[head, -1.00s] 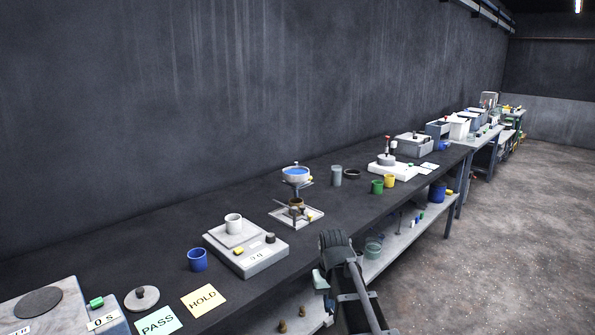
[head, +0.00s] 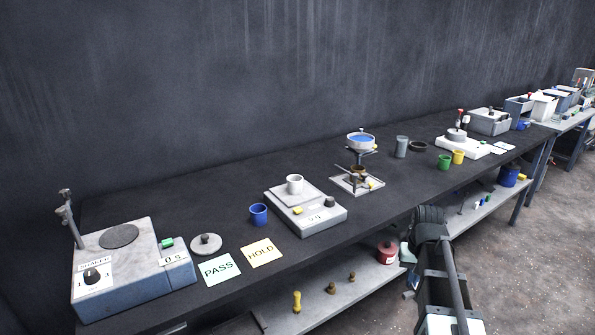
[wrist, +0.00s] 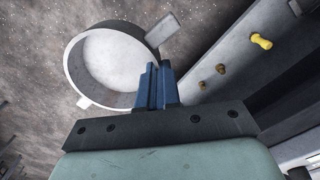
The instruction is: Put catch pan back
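The catch pan (wrist: 112,62) is a round, shallow, pale grey pan with small tabs on its rim. It fills the upper left of the wrist view, above the floor, and looks empty. My gripper (wrist: 155,78) has its blue fingers close together at the pan's right rim, shut on it. In the head view my arm is at the lower right, beside the bench's front edge; the fingertips and pan cannot be made out there. The shaker (head: 122,272), a grey box with a dark round plate, a dial and posts, stands at the bench's left end.
A grey lid (head: 206,246), PASS card (head: 219,269), HOLD card (head: 261,252), blue cup (head: 259,214) and scale (head: 318,219) line the dark bench. A sieve stand (head: 357,183) is behind. The lower shelf (head: 325,305) holds a red jar (head: 386,254) and small pegs.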

